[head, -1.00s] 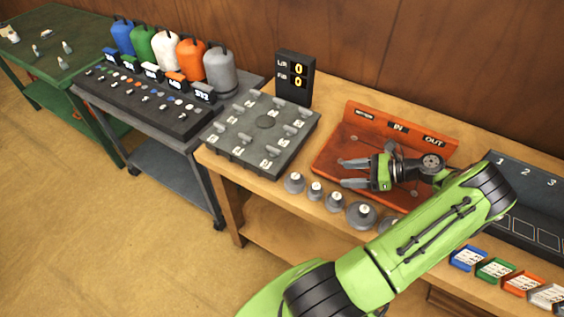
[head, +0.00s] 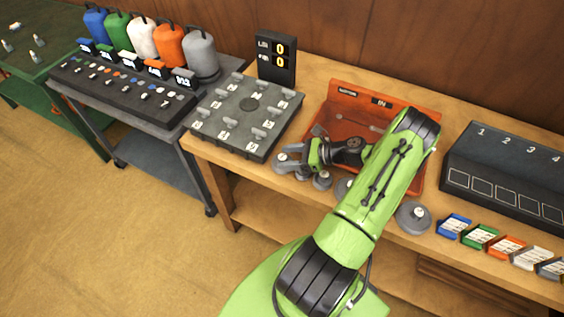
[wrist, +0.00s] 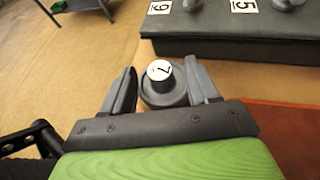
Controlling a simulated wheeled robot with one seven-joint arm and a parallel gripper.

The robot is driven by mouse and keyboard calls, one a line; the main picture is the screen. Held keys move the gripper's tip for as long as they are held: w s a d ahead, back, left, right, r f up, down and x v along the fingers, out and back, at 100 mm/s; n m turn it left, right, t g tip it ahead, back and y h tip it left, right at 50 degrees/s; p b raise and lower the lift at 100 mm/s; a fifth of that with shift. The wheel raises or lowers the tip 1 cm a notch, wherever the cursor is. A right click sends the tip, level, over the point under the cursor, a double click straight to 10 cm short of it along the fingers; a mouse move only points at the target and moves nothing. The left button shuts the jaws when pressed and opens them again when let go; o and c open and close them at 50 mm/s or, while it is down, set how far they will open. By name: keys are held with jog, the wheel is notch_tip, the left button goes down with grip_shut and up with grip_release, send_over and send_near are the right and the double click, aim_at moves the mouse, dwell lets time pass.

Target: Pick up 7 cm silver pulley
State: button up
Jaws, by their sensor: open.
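The silver pulley labelled 7 (wrist: 164,92) stands upright on the wooden bench, with a dark hub and a white label on top. In the wrist view it sits between the two fingers of my gripper (wrist: 160,72), which are open on either side of it. I cannot tell whether either finger touches it. In the head view my gripper (head: 285,158) is low at the bench's front edge, around the leftmost pulley (head: 283,163), and partly hides it.
More silver pulleys stand to the right along the front edge, one near my gripper (head: 322,181) and a larger one (head: 413,218); my arm hides part of the row. A grey numbered block (head: 240,143) stands behind left, an orange tray (head: 345,97) behind right.

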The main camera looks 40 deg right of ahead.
jog(key=shift+s, duration=0.15)
jog(key=shift+c, duration=0.2)
grip_shut()
jog(key=shift+r, duration=0.1)
